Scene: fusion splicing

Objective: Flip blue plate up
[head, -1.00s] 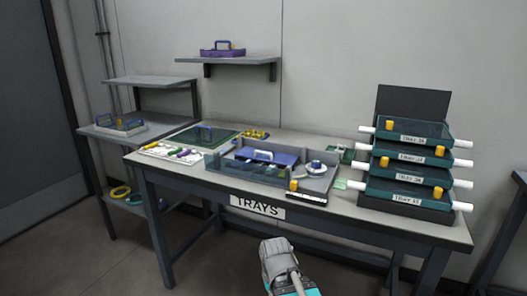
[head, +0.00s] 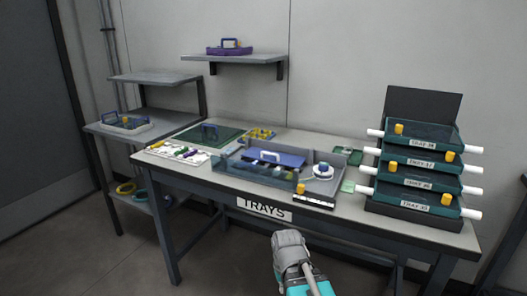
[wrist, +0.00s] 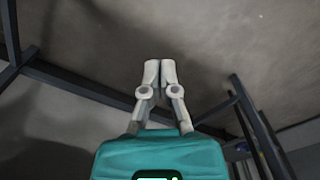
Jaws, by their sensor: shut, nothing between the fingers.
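The blue plate (head: 282,158) lies inside a grey open-topped tray (head: 322,178) on the workbench, with a white handle (head: 271,155) on it. In the head view it looks nearly flat, though its exact tilt is hard to tell. My gripper shows in the wrist view (wrist: 161,65) with its two fingers together and nothing between them. It points at the grey floor and the bench's dark frame. In the head view my grey and teal arm stands in front of the bench, apart from the plate, and the fingertips are hidden there.
A rack of labelled teal trays (head: 417,165) with white side bars stands on the bench's right. A white tool board (head: 178,150) and a green mat (head: 209,137) lie at the left. The bench's front edge carries a TRAYS sign (head: 264,209).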

